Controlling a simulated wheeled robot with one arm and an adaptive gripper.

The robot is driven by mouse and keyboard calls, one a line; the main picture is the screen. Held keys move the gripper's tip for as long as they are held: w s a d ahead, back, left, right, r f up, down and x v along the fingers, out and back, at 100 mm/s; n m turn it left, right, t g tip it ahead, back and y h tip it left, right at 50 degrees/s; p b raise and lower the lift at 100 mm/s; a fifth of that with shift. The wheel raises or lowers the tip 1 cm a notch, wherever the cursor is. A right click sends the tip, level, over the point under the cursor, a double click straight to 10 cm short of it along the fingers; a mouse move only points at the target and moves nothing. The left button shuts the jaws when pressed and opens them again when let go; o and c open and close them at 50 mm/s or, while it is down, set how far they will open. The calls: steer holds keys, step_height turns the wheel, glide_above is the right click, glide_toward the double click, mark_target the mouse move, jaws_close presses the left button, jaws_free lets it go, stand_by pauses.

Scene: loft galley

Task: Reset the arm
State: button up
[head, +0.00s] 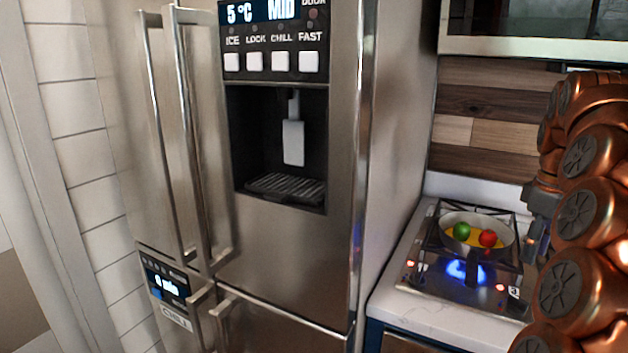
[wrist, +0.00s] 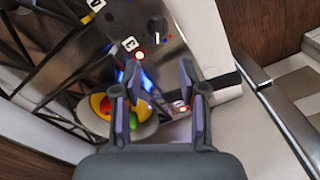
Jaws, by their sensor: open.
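My gripper (head: 540,222) is at the right of the head view, beside the stove and partly covered by my copper-coloured arm links. In the wrist view my gripper (wrist: 158,95) has its two fingers apart, with nothing seen held between them. My arm is bent, its links stacked along the right edge of the head view. Beyond the fingers in the wrist view is a pale pan (wrist: 146,130) with yellow, red and green contents.
The stove (head: 420,270) has a blue flame lit near the pan (head: 482,252), which holds a green ball (head: 461,231) and a red ball (head: 488,238). A steel fridge (head: 285,255) with long handles fills the middle. An overhead unit (head: 530,47) hangs above the stove.

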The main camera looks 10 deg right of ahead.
steer(key=s+a+p, duration=0.2)
steer(key=s+a, duration=0.1)
steer(key=a, duration=0.7)
steer(key=s+a+p, duration=0.2)
steer(key=a, duration=0.9)
steer(key=s+a+f+m+p, duration=0.1)
steer(key=s+a+f, duration=0.2)
steer(key=s, duration=0.3)
steer(key=s+a+f+m+g+p, duration=0.1)
steer(key=s+a+f+m, duration=0.1)
steer(key=s, duration=0.5)
steer(key=s+a+f+m+p, duration=0.1)
steer(key=s+a+f, duration=0.3)
steer(key=s+a, duration=0.1)
steer(key=shift+s+a+f+m+g+p, duration=0.3)
steer(key=shift+s+f+g+p, duration=0.1)
steer(key=shift+s, duration=0.25)
